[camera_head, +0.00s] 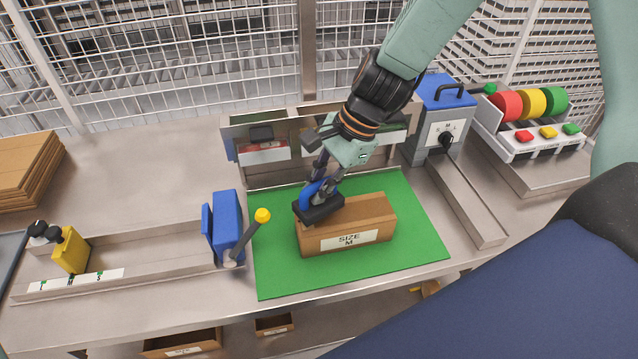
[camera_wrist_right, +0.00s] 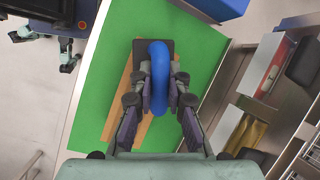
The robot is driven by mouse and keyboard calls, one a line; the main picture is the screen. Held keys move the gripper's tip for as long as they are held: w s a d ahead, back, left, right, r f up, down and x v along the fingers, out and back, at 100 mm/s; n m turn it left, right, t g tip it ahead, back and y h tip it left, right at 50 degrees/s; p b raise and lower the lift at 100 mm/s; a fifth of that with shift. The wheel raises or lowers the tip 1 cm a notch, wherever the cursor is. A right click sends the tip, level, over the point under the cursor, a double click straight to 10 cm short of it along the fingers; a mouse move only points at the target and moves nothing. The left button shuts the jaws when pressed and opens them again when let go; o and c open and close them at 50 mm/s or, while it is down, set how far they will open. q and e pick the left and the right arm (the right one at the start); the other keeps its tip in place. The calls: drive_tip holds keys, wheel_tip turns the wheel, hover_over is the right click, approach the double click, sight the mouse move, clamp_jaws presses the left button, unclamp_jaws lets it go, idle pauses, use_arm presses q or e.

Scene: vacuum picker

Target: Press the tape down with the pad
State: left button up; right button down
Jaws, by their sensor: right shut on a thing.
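My right gripper (camera_head: 325,182) is shut on the blue handle of a black pad (camera_head: 319,210). In the right wrist view the blue handle (camera_wrist_right: 159,78) stands between the fingers, with the dark pad (camera_wrist_right: 141,50) beneath. The pad is at the left end of the top of a brown box (camera_head: 372,213) marked "SIZE M". I cannot tell whether it touches the box or is just above it. The box lies on a green mat (camera_head: 285,275). The pad and gripper hide part of the box top, and I cannot make out the tape clearly. My left gripper is not in view.
A blue block (camera_head: 227,228) and a yellow-knobbed lever (camera_head: 262,216) stand left of the mat. A blue-topped machine (camera_head: 445,95) and a rack with coloured rolls (camera_head: 530,103) stand at the right. A low metal housing (camera_head: 235,135) is behind. The mat's front is clear.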

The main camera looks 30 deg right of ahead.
drive_tip(key=shift+w+a+f, duration=0.1)
drive_tip(key=shift+a+f, duration=0.05)
drive_tip(key=shift+f, duration=0.25)
drive_tip(key=shift+f+b, duration=0.1)
drive_tip(key=shift+b, duration=0.25)
drive_tip(key=shift+f, duration=0.3)
drive_tip(key=shift+f+b, duration=0.2)
drive_tip(key=shift+b, duration=0.15)
drive_tip(key=shift+f, duration=0.2)
drive_tip(key=shift+f+b, duration=0.25)
drive_tip(key=shift+b, duration=0.1)
drive_tip(key=shift+r, duration=0.1)
